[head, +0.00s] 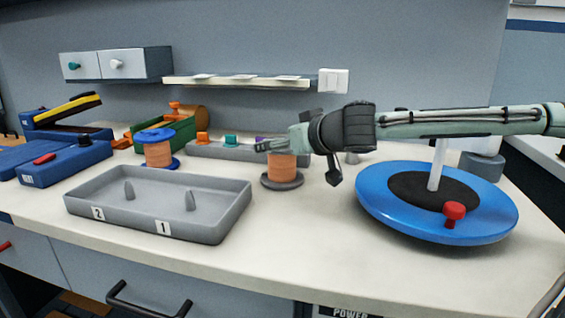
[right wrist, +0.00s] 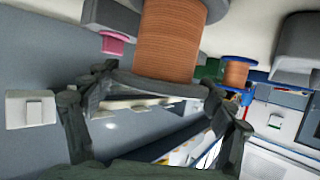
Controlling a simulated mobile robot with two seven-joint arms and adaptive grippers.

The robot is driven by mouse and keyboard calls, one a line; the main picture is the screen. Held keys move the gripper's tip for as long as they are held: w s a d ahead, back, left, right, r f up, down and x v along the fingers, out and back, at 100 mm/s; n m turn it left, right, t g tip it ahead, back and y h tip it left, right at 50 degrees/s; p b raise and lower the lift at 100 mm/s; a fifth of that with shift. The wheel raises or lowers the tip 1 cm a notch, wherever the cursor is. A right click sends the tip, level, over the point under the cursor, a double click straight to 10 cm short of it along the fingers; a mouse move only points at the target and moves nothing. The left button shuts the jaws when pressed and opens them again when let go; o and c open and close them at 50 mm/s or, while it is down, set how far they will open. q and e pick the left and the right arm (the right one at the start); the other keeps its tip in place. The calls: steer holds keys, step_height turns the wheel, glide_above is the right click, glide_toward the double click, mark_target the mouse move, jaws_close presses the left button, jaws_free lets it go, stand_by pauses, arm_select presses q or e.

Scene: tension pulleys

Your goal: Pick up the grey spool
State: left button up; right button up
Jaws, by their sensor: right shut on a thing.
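The grey spool (head: 282,168), wound with copper-coloured wire, is upright on or just above the bench, right of the grey tray. My right gripper (head: 274,146) comes in from the right and is shut on its upper end, hiding the top flange in the head view. In the right wrist view the copper winding (right wrist: 168,42) is at the top, with the grey flange between the fingers of my right gripper (right wrist: 158,92). I cannot tell whether the lower flange touches the bench. My left gripper is not in view.
A grey tray (head: 150,218) with two pegs and labels 2 and 1 stands at front left. A blue-flanged spool (head: 157,152) stands behind it. A blue disc (head: 385,205) with a red knob (head: 454,211) is at right, under my arm. A wall shelf (head: 235,82) is behind.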

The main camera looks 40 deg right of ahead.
steer(key=shift+r, duration=0.1)
steer(key=shift+c, duration=0.7)
